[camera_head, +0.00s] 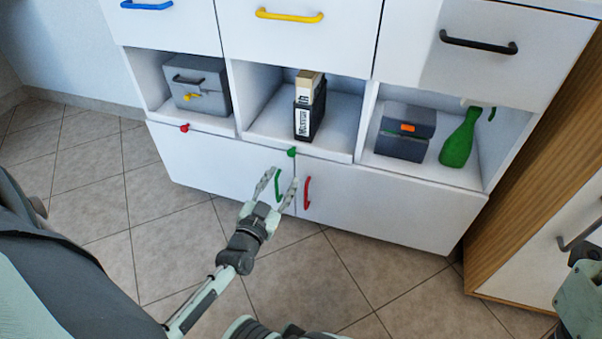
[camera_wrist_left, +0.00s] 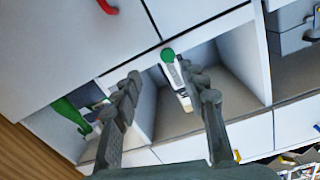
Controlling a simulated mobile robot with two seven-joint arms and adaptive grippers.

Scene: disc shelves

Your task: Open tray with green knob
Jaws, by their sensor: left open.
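The green knob (camera_head: 291,152) is on the front edge of the tray (camera_head: 325,157) at the bottom of the middle open compartment. The tray looks pushed in. A black and cream binder (camera_head: 309,106) with a white label stands on it. My left gripper (camera_head: 281,180) is open and empty, in front of the lower doors and just below the knob in the head view. In the left wrist view the knob (camera_wrist_left: 167,56) appears between and beyond the two fingertips (camera_wrist_left: 160,76), apart from them. My right gripper's fingers do not show.
A green door handle (camera_head: 277,186) and a red door handle (camera_head: 307,193) are close to my left fingers. A red knob (camera_head: 184,128) marks the left compartment. The right compartment holds a dark box (camera_head: 405,130) and green bottle (camera_head: 460,140). Tiled floor is clear in front.

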